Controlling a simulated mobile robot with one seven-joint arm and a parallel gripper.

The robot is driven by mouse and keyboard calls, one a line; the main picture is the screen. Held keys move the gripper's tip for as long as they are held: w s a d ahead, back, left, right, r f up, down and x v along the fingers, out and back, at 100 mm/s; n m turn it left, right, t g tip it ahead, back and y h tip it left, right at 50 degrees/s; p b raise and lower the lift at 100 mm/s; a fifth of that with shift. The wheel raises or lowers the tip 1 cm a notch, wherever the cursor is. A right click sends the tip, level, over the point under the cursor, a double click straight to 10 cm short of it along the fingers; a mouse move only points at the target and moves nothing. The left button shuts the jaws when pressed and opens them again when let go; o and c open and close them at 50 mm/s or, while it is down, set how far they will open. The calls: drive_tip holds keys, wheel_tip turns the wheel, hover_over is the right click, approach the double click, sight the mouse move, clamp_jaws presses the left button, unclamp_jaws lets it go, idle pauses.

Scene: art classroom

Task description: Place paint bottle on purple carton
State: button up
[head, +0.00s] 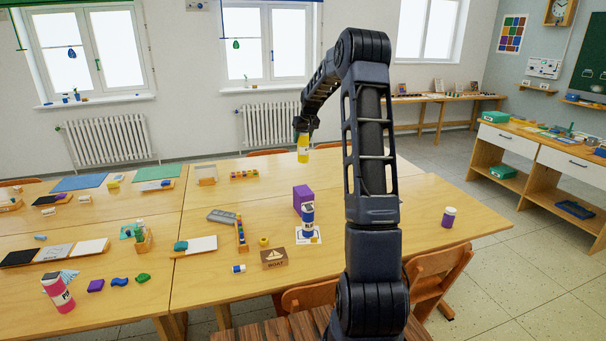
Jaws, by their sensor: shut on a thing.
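My gripper (304,133) is at the far side of the table, at the end of my raised arm. It is shut on a yellow paint bottle (303,151), which hangs upright below it. The purple carton (302,195) stands on the table, lower in the picture and nearer to me. The carton's top looks bare. A blue and white bottle (308,222) stands in front of the carton on a white card and hides part of its front. The yellow bottle's exact height over the table is hard to tell.
A purple jar (449,217) stands at right. The table right of my arm is mostly clear.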

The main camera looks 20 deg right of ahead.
wheel_tip(320, 180, down, 15)
idle(0.6)
drive_tip(key=shift+f, duration=0.15)
drive_tip(key=o, duration=1.3)
drive_tip(key=shift+f, duration=0.1)
drive_tip(key=shift+c, duration=0.2)
